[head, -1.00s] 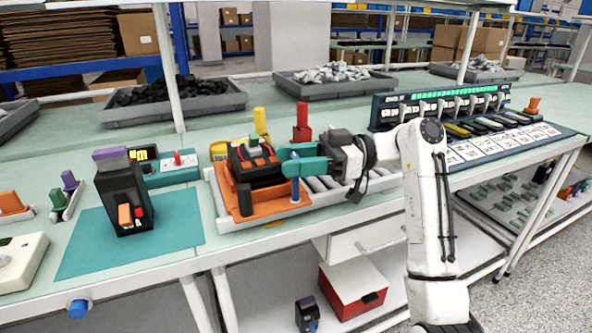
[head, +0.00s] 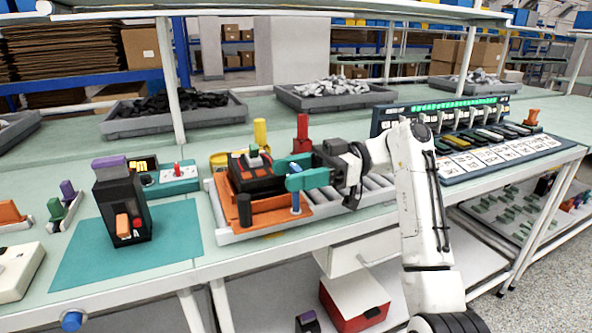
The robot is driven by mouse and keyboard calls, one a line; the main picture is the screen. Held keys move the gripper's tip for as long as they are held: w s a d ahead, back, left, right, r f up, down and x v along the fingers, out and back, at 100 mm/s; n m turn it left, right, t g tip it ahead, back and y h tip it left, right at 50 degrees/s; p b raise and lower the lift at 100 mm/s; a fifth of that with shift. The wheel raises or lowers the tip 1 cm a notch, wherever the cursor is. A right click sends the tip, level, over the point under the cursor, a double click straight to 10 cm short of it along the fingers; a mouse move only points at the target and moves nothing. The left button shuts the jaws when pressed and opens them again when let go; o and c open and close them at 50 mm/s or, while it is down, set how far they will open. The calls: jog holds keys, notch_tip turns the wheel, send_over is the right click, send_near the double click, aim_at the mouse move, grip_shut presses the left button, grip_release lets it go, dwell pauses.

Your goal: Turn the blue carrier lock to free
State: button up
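The blue carrier lock (head: 296,203) is a small upright blue post near the right front corner of the orange carrier (head: 268,218). My gripper (head: 296,172) reaches in from the right with teal fingers at the top of this post. One finger lies on the far side and one on the near side. Whether they touch the post or are apart from it is too small to tell. A black breaker block (head: 258,178) sits on the carrier, with a black post (head: 244,210) at its front left. The carrier rests on a grey roller track (head: 330,203).
A black device (head: 124,205) with a purple top stands on a teal mat (head: 75,262) to the left. A yellow post (head: 260,134) and a red post (head: 302,134) stand behind the carrier. A panel rack (head: 445,117) is at the right.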

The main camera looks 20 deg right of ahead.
jog(key=shift+o, duration=0.4)
jog(key=shift+r, duration=0.1)
jog(key=shift+d, duration=0.15)
jog(key=shift+d, duration=0.3)
jog(key=d, duration=1)
jog(key=shift+w, duration=0.15)
